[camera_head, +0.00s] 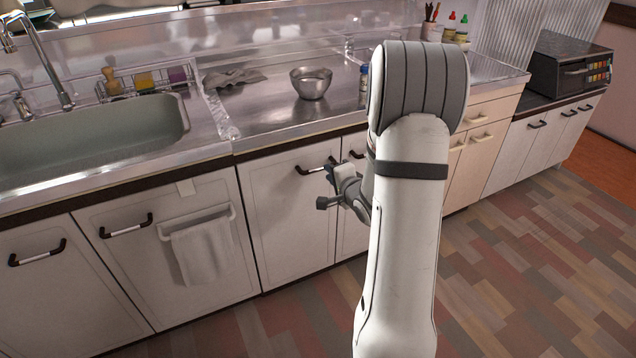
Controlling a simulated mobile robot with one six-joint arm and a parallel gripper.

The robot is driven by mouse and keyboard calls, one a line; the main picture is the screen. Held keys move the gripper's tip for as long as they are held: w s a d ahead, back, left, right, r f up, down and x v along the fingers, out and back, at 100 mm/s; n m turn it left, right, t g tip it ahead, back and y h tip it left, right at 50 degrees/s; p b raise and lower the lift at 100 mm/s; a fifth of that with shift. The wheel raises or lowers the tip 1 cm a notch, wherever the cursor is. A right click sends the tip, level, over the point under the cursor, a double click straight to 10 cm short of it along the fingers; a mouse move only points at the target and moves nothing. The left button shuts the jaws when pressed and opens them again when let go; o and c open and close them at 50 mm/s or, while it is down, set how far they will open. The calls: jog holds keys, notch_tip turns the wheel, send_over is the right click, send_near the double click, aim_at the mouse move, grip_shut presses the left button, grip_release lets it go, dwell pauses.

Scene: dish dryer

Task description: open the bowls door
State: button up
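A metal bowl (311,84) stands on the counter above two white cabinet doors. The left of these doors (285,230) is closed and has a dark-ended bar handle (318,166) near its top edge. The right door (352,236) looks closed and is partly hidden behind my arm; part of its handle (357,154) shows. No label tells which is the bowls door. My gripper (325,184) is in front of these doors, just below the left door's handle. Its two dark fingertips look apart with nothing between them. Whether the upper fingertip touches the handle I cannot tell.
A white towel (203,250) hangs on a rail on the door to the left. The sink (90,137) is at the left. Cream drawers (482,135) and a dark toaster oven (570,68) are at the right. The floor before the doors is clear.

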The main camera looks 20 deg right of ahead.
aim_at(321, 169)
jog(key=shift+m+t+y, duration=0.3)
jog(key=shift+m+t, duration=0.1)
jog(key=shift+m, duration=0.1)
jog(key=x, duration=0.2)
jog(key=f+b+x, duration=0.1)
jog(key=x, duration=0.2)
jog(key=b+x, duration=0.1)
jog(key=x, duration=0.2)
jog(key=shift+d+f, duration=0.25)
jog(key=shift+f, duration=0.05)
jog(key=shift+c, duration=0.5)
grip_shut()
